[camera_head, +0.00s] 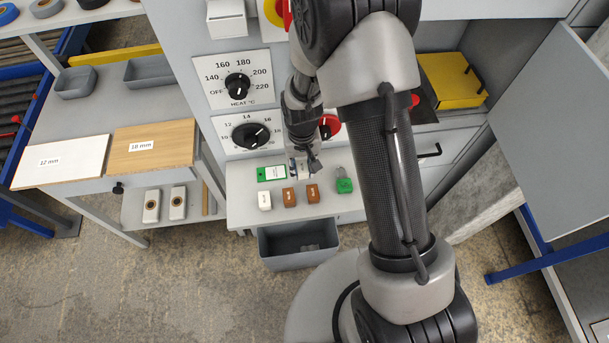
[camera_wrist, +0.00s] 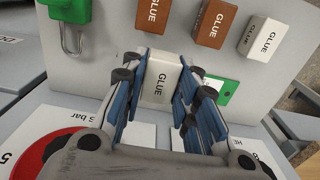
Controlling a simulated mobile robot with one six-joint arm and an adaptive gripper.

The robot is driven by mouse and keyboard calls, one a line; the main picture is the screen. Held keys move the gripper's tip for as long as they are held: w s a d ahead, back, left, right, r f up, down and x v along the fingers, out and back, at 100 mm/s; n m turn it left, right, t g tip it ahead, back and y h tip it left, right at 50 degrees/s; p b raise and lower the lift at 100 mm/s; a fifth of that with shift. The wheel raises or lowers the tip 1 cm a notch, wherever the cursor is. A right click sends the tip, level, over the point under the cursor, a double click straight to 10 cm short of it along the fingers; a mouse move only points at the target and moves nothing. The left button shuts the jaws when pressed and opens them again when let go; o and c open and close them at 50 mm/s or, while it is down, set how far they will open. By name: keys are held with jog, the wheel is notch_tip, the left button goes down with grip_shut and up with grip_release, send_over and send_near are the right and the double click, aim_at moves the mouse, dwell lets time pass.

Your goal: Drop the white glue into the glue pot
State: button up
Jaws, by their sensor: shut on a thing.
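My gripper (camera_head: 302,160) is above the back of the grey shelf in the head view. In the wrist view my gripper (camera_wrist: 157,88) has its blue-lined fingers closed on both sides of a white block marked GLUE (camera_wrist: 160,82). A second white glue block (camera_head: 264,201) stands on the shelf at the left of the row; it also shows in the wrist view (camera_wrist: 264,39). Two brown glue blocks (camera_head: 289,197) (camera_head: 312,193) stand beside it. I cannot make out which thing is the glue pot.
A green padlock (camera_head: 343,185) is at the shelf's right, and a green-edged card (camera_head: 271,173) lies behind the blocks. A grey bin (camera_head: 290,262) hangs below the shelf. Dials (camera_head: 237,84) fill the panel behind. Boards (camera_head: 155,148) lie on the left table.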

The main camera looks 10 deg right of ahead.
aim_at(303, 179)
jog(key=shift+f+b, duration=0.55)
jog(key=shift+f, duration=1.5)
jog(key=shift+f, duration=0.25)
jog(key=o, duration=1.1)
jog(key=shift+r, duration=0.1)
jog(key=shift+c, duration=0.2)
